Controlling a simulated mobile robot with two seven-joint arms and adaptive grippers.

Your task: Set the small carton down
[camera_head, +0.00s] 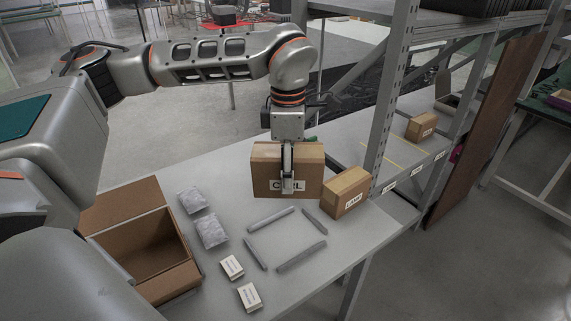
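A brown carton (262,180) with a partly covered label stands upright in my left gripper. My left gripper (287,183) points straight down, with one finger flat against the front face over the label. The other finger is hidden behind the carton. It appears shut on the carton. I cannot tell whether the carton's base touches the table (345,248) or hangs just above it. A smaller brown carton labelled LAMP (346,190) sits on the table just to the right. My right gripper is not in view.
Grey bars (301,256) outline a bare square in front of the cartons. An open cardboard box (150,255), two grey packets (211,231) and two small white boxes (249,296) lie to the left. A metal rack post (390,110) rises close on the right; another carton (421,126) is behind it.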

